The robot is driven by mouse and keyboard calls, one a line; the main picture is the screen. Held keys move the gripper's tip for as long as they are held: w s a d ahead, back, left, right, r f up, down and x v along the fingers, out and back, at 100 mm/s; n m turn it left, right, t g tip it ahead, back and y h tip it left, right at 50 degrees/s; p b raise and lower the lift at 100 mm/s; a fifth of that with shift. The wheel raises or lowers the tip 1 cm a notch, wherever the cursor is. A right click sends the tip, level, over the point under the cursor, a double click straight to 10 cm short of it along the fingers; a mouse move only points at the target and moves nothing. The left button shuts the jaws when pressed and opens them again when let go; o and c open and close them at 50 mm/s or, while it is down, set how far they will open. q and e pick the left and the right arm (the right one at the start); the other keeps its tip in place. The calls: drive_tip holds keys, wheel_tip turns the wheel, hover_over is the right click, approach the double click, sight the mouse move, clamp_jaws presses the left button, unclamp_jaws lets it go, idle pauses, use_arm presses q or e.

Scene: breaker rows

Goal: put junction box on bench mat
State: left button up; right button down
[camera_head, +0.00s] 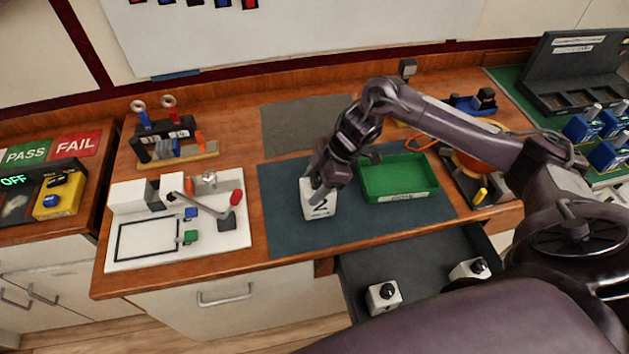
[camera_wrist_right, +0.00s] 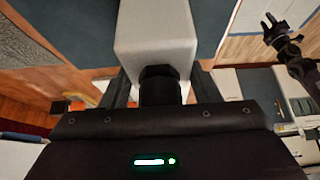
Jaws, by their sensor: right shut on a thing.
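The junction box (camera_head: 319,205), white with a "2" on its front face, is upright at the bench mat (camera_head: 282,225), a dark blue mat. I cannot tell whether its base touches the mat. My right gripper (camera_head: 318,184) is over it, shut on its black knob. In the right wrist view, the white box (camera_wrist_right: 155,35) and the knob (camera_wrist_right: 160,85) show between the fingers, with the mat (camera_wrist_right: 80,25) beyond. My left gripper (camera_wrist_right: 275,30) shows small at the upper right of that view, empty, its fingers apart.
A green tray (camera_head: 398,178) stands on the mat, right of the box. An open drawer (camera_head: 420,265) below holds two similar white boxes with black knobs (camera_head: 383,297) (camera_head: 468,270). A white fixture board (camera_head: 235,232) lies left of the mat. A grey mat (camera_head: 300,125) lies behind.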

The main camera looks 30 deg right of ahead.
drive_tip(key=shift+f, duration=0.1)
drive_tip(key=shift+c, duration=2.4)
unclamp_jaws()
drive_tip(key=shift+f, duration=0.15)
